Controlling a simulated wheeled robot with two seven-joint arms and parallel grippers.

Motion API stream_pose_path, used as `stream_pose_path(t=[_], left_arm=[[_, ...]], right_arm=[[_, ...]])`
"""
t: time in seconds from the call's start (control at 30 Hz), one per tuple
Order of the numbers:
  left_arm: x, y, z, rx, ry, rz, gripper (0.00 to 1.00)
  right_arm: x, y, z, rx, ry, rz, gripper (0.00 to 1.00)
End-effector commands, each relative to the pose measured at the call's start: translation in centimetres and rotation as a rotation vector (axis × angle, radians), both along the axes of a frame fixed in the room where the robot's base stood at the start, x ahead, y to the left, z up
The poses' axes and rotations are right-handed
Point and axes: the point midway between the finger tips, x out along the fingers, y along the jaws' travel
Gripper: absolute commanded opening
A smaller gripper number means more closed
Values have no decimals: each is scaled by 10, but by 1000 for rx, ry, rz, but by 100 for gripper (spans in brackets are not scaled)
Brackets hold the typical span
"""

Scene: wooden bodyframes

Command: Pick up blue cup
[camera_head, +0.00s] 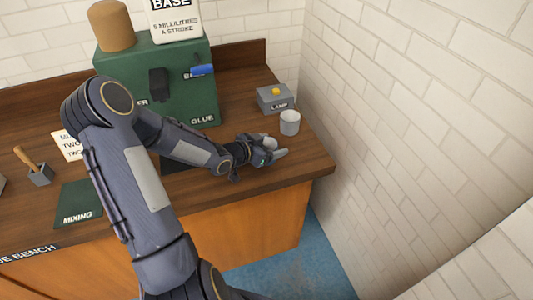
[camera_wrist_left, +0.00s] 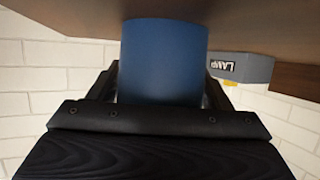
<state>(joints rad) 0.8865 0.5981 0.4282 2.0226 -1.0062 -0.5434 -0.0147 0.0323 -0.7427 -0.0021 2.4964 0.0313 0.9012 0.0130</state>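A blue cup (camera_wrist_left: 163,60) fills the upper middle of the left wrist view, which is upside down, and meets the brown bench top. My left gripper (camera_wrist_left: 160,92) has its fingers apart, one on each side of the cup in that view; contact is not visible. In the head view my left gripper (camera_head: 276,148) is over the right end of the bench, its fingers spread. A pale grey cup (camera_head: 290,124) stands upright just beyond it, apart from the fingers. No blue cup shows there; I cannot tell whether both are the same cup. My right gripper is out of view.
A grey lamp box (camera_head: 275,98) with a yellow button stands behind the pale cup and shows in the wrist view (camera_wrist_left: 240,67). A green glue cabinet (camera_head: 185,95) stands at the back. A white brick wall (camera_head: 400,120) bounds the right side.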

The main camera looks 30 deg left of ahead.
Motion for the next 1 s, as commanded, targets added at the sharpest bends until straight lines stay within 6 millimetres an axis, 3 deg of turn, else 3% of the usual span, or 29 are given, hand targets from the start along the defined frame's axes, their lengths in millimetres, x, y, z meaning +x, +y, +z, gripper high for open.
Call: stream_pose_path(t=[0.03,0.27,0.67,0.83,1.0], left_arm=[[0,0,0,0,0,0,65],[0,0,0,0,0,0,35],[0,0,9,1,-4,0,34],[-2,1,38,6,-5,0,34],[-38,1,80,9,-2,3,34]], right_arm=[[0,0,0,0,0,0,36],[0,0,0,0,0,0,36],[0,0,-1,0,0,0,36],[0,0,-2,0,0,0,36],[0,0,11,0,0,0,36]])
